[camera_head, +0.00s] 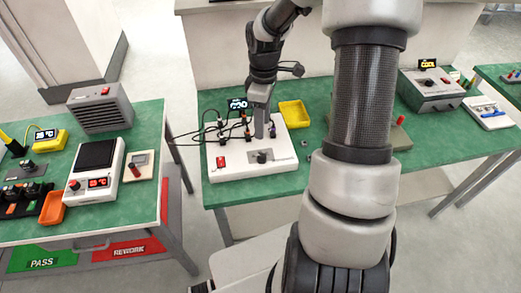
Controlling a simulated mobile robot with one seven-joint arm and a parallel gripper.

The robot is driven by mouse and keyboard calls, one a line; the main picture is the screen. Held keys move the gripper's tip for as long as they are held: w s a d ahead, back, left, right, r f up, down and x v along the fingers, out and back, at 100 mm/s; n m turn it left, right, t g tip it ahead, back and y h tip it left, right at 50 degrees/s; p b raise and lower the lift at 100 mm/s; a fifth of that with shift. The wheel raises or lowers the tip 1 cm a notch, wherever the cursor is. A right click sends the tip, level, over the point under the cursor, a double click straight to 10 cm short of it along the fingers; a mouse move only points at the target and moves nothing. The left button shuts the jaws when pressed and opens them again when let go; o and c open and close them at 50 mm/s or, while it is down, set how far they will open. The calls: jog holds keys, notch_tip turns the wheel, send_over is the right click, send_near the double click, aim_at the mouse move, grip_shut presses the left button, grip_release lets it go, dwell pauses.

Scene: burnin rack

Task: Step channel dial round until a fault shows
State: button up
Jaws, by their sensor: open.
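The channel dial (262,156) is a dark knob on a grey plate at the front of a white test unit (225,173) on the middle green bench. My gripper (265,132) points down just above and behind the dial, and its fingers look close to it. I cannot tell whether they touch the dial. A small display (238,104) with lit characters stands at the unit's back, partly blocked by cables and too small to read surely. A red switch (221,162) is at the unit's front left. Several cables with dark plugs rise from the unit's top.
A yellow tray (294,114) lies right of the unit. My arm hides part of the bench. A grey instrument (431,90) with a yellow display stands farther right. The left bench holds a white device (95,171), a grey vented box (100,108) and an orange tray (52,207).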

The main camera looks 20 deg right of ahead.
aim_at(262, 156)
jog(key=f, duration=1.3)
jog(key=shift+s+a+f+b, duration=0.1)
jog(key=shift+s+a+b, duration=0.1)
jog(key=shift+s+b, duration=0.1)
jog(key=c, duration=1)
jog(key=shift+c, duration=0.2)
jog(key=shift+m, duration=0.4)
jog(key=m+b, duration=0.1)
jog(key=m, duration=0.2)
jog(key=shift+m+b, duration=0.3)
jog(key=shift+b, duration=0.05)
jog(key=m+b, duration=0.1)
jog(key=m, duration=0.3)
jog(key=shift+d+m, duration=0.1)
jog(key=shift+m, duration=0.2)
